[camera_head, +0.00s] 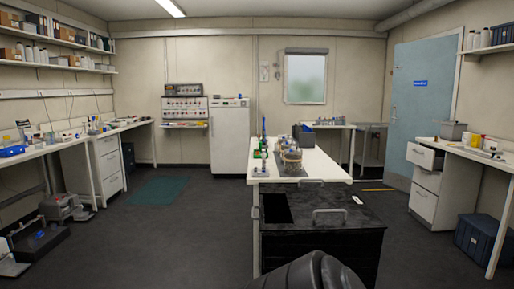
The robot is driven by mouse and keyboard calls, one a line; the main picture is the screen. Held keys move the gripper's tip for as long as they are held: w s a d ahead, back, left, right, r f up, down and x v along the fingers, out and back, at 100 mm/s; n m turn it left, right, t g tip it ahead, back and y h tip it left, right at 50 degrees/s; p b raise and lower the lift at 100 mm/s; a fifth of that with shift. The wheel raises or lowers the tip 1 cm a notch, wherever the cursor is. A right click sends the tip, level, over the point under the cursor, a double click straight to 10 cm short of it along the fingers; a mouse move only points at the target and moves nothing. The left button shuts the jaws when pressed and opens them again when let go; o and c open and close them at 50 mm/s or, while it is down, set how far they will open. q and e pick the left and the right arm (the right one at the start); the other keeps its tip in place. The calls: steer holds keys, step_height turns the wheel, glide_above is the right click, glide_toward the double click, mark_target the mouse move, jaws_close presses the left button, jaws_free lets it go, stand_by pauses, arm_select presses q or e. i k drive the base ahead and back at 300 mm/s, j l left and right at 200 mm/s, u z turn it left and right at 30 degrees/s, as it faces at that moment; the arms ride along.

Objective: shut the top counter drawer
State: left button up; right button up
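The right-hand counter (470,154) stands along the right wall with a white drawer cabinet under it. Its top drawer (424,156) is pulled out to the left, past the cabinet front, and its open top shows. A lower drawer (423,203) of the same cabinet looks closed, with a small handle on its front. Neither of my grippers shows in the head view. A dark rounded shape at the bottom middle looks like part of my own body.
A white island bench (320,170) and a black, box-like unit with a handle (335,235) stand between me and the right counter. A dark blue crate (480,240) sits under that counter. Floor (395,240) is clear before the drawers. A blue door (420,100) stands behind.

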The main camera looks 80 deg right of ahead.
mark_target(429, 159)
steer(key=z, duration=3.75)
steer(key=i+z, duration=0.2)
steer(key=z, duration=0.25)
steer(key=i+j+z, duration=0.15)
steer(key=i+z, duration=0.25)
steer(key=i, duration=0.9)
steer(key=i+l+z, duration=0.2)
steer(key=i, duration=1.15)
steer(key=i+j+u, duration=0.1)
steer(key=i+u, duration=0.95)
steer(key=i+j+u, duration=0.1)
steer(key=i+u, duration=0.3)
steer(key=i, duration=0.15)
steer(key=i+u, duration=0.45)
steer(key=i+l, duration=0.05)
